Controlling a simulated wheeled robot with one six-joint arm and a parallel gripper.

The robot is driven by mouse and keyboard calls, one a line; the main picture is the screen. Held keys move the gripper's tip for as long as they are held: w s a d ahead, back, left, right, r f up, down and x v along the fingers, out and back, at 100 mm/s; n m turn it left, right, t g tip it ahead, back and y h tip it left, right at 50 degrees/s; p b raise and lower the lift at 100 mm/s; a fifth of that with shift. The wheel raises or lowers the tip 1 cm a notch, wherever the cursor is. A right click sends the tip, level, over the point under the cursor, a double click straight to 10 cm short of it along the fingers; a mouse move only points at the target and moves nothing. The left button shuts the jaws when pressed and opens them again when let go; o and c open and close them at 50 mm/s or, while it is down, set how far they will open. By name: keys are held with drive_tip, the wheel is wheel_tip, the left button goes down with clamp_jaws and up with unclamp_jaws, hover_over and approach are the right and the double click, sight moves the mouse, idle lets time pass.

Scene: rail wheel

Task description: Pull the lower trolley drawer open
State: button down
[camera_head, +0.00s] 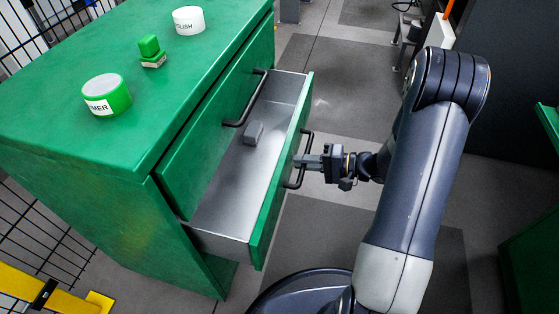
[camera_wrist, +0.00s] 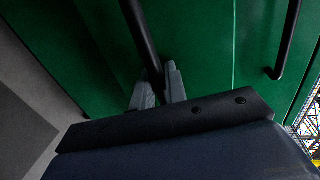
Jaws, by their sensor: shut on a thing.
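The green trolley (camera_head: 90,180) stands at the left in the head view. Its lower drawer (camera_head: 262,225) is pulled out, showing a grey metal inside with a small grey block (camera_head: 253,133) in it. My gripper (camera_head: 302,161) is at the black bar handle on the lower drawer's front. In the wrist view the two grey fingers (camera_wrist: 158,88) are closed around the black handle (camera_wrist: 140,35). The upper drawer (camera_head: 215,130) is shut, and its black handle (camera_head: 246,98) shows above the open drawer.
On the trolley top are a green-and-white tin (camera_head: 106,95), a white tin (camera_head: 188,20) and a green block on a beige base (camera_head: 150,50). A black mesh fence and yellow rail (camera_head: 40,290) lie at lower left. Another green cabinet (camera_head: 535,255) stands at right. Floor behind the drawer is clear.

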drive_tip(key=f+b+v, duration=0.1)
drive_tip(key=v, duration=0.7)
drive_tip(key=shift+d+f, duration=0.35)
drive_tip(key=shift+s, duration=0.1)
drive_tip(key=c, duration=1.8)
unclamp_jaws()
drive_tip(key=p+v, duration=0.2)
drive_tip(key=v, duration=0.8)
drive_tip(key=shift+d+p, duration=0.3)
drive_tip(key=shift+d, duration=0.1)
drive_tip(key=shift+s, duration=0.1)
drive_tip(key=b+x, duration=0.2)
drive_tip(key=x, duration=0.9)
drive_tip(key=shift+b, duration=0.3)
